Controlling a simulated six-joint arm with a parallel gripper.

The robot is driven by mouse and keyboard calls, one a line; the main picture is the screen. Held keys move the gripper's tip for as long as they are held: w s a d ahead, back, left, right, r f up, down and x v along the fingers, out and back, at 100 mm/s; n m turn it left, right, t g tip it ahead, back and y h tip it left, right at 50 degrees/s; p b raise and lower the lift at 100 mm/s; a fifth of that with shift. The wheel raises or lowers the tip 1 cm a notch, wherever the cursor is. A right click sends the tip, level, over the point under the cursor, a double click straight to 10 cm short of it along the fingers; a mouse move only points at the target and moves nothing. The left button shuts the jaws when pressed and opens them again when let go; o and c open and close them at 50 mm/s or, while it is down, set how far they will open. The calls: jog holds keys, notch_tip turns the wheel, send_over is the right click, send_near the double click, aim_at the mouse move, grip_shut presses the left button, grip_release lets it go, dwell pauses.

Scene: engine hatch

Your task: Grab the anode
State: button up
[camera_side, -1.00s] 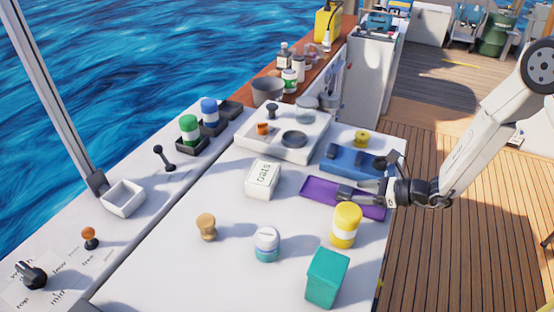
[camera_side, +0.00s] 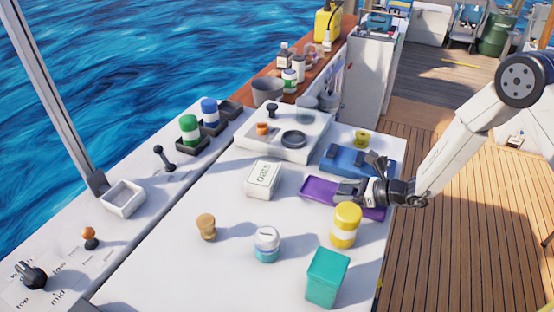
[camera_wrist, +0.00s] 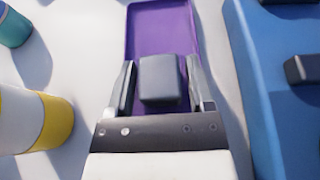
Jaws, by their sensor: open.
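The grey block (camera_wrist: 160,80), which I take for the anode, sits on the purple tray (camera_wrist: 160,22). In the wrist view it lies between the two fingers of my gripper (camera_wrist: 160,66). The fingers stand open on either side of it, with a narrow gap showing. In the side view my gripper (camera_side: 347,192) is low over the purple tray (camera_side: 316,186), and its fingers hide most of the block there. I cannot tell in that view whether a finger touches it.
The blue tray (camera_side: 345,160) lies just behind my gripper, and the yellow-and-white jar (camera_side: 346,226) stands close in front. A teal box (camera_side: 327,278) and a white labelled box (camera_side: 263,179) stand farther off. The left middle of the white top is mostly clear.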

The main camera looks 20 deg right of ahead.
jog(key=shift+c, duration=0.2)
grip_shut()
jog(key=shift+r, duration=0.25)
jog(key=shift+r, duration=0.8)
jog(key=s+d+r, duration=0.2)
jog(key=s+r, duration=0.9)
jog(key=s, duration=0.2)
jog(key=shift+s+d, duration=0.25)
jog(key=shift+s, duration=0.15)
